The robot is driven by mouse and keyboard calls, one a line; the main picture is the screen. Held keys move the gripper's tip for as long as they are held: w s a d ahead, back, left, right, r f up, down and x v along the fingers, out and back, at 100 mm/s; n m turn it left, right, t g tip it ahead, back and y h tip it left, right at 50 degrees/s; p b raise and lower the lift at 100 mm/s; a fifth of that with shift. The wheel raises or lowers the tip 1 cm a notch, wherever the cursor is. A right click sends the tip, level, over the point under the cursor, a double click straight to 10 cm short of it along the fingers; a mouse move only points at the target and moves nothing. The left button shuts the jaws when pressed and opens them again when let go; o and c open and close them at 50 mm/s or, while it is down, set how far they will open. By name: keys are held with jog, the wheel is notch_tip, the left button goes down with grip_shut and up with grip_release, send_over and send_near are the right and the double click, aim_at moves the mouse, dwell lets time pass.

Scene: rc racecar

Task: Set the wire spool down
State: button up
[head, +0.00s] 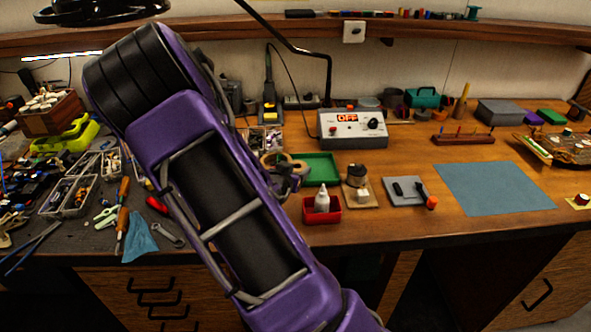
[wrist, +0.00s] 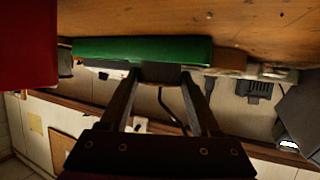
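My gripper (wrist: 161,76) reaches over the bench, its two dark fingers apart with a small dark piece (wrist: 160,73) filling the space between their tips. I take this piece for the wire spool; only its edge shows. In the head view my gripper (head: 287,178) is small and partly hidden by my purple arm. Tan rounded parts (head: 271,160) show beside it, and I cannot tell whether they belong to the spool. A green tray (head: 322,168) lies just right of the gripper. The tray's side (wrist: 120,49) shows behind the fingertips in the wrist view.
A red bin (head: 335,215) with a white bottle stands at the front edge; its red side (wrist: 25,45) fills the wrist view's corner. A power supply (head: 352,129) stands behind the tray. The blue mat (head: 494,188) at right is bare. Tools crowd the left.

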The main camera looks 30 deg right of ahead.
jog(key=o, duration=0.4)
jog(key=shift+r, duration=0.2)
jog(key=p+v, duration=0.1)
jog(key=v, duration=1.1)
